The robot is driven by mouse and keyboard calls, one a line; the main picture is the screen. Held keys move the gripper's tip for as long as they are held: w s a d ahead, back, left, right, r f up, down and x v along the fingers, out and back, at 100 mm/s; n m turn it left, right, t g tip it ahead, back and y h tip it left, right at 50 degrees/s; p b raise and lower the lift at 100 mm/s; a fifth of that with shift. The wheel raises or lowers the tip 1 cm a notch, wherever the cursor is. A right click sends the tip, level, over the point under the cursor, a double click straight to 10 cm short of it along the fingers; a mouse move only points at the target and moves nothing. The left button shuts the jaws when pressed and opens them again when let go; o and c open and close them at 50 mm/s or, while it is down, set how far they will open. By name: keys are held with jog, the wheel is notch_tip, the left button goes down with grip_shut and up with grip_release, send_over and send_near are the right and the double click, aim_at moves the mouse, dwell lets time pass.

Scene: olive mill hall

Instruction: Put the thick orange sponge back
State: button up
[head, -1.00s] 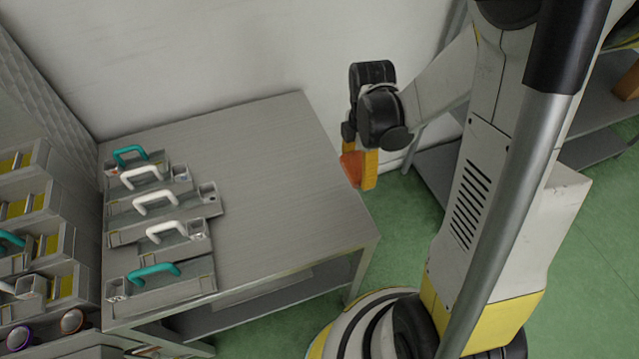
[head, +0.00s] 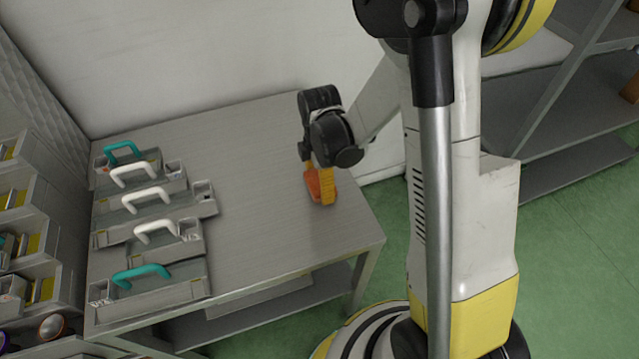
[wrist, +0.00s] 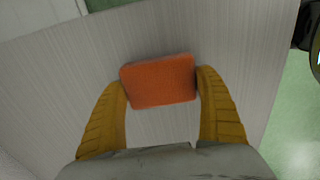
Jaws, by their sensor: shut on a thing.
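The thick orange sponge (wrist: 158,80) is between the two yellow fingers of my gripper (wrist: 160,95) in the wrist view, with a finger against each side. In the head view the sponge (head: 313,186) hangs below my wrist, partly covered by a yellow finger of my gripper (head: 322,188). My gripper is shut on it over the right part of the grey table (head: 250,165). I cannot tell whether the sponge touches the tabletop or is a little above it.
Several grey caddies with teal or white handles (head: 155,232) stand in a row along the table's left side. Stacked bins (head: 40,240) are at the far left. A grey shelf unit (head: 575,165) stands at right. The middle of the table is bare.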

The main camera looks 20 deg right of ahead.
jog(key=shift+f, duration=0.1)
jog(key=o, duration=1.1)
jog(key=shift+o, duration=0.2)
notch_tip(320, 180, up, 12)
jog(key=p, duration=0.5)
jog(key=s+r+m+t, duration=0.7)
jog(key=s+r+m, duration=0.5)
jog(key=r+m, duration=0.3)
jog(key=shift+s+m, duration=0.35)
jog(key=shift+m, duration=1.15)
jog(key=shift+r, duration=0.1)
